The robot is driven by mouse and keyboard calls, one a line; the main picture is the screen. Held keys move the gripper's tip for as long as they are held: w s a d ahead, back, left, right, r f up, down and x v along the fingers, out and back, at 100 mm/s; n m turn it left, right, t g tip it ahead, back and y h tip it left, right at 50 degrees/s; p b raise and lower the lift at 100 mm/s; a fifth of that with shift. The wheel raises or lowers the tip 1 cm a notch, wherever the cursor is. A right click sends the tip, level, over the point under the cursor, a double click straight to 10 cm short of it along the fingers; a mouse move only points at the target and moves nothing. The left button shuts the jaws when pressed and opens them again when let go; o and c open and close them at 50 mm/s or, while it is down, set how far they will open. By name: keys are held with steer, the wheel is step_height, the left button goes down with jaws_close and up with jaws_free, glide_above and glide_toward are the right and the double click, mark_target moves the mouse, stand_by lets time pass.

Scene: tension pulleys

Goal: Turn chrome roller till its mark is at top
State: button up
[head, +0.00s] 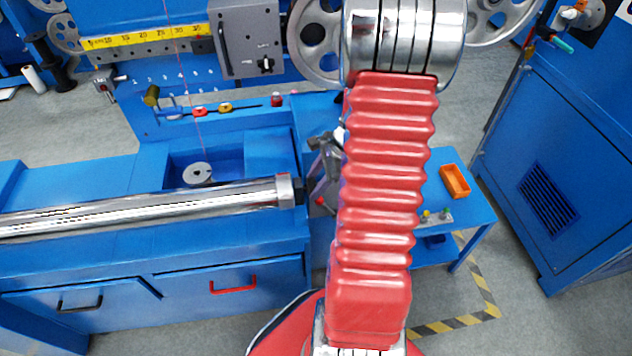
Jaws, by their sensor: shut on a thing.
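The chrome roller (150,208) is a long shiny bar lying across the blue bench, from the left edge to the middle. A wider metal collar (286,190) and a short dark end are at its right. No mark can be made out on the side I see. My gripper (325,145) seems to be the dark grey part just left of my red arm, up and right of the roller's end. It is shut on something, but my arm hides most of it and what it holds. I cannot tell whether it touches the roller.
A grey pulley weight (198,174) hangs on a red cord behind the roller. A grey control box (247,38) and yellow scale (140,35) are at the back. An orange tray (455,181) lies on the blue side table, right. A blue cabinet (560,150) bounds the right; floor lies between.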

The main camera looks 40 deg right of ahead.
steer(key=shift+s+a+f+n+t+h, duration=0.1)
steer(key=shift+s+a+n+t+h, duration=0.1)
steer(key=shift+t+h, duration=0.4)
steer(key=shift+s+a+f+n+t+h, duration=0.1)
steer(key=shift+s+a+n+t+h, duration=0.2)
steer(key=shift+t, duration=0.55)
steer(key=shift+s+f+n+t+h, duration=0.1)
steer(key=shift+t+h, duration=0.4)
steer(key=shift+t, duration=0.25)
steer(key=o, duration=1.1)
steer(key=shift+c, duration=0.2)
steer(key=shift+d, duration=0.1)
steer(key=shift+r, duration=0.2)
steer(key=v, duration=1.3)
steer(key=shift+s, duration=0.25)
steer(key=shift+r, duration=0.15)
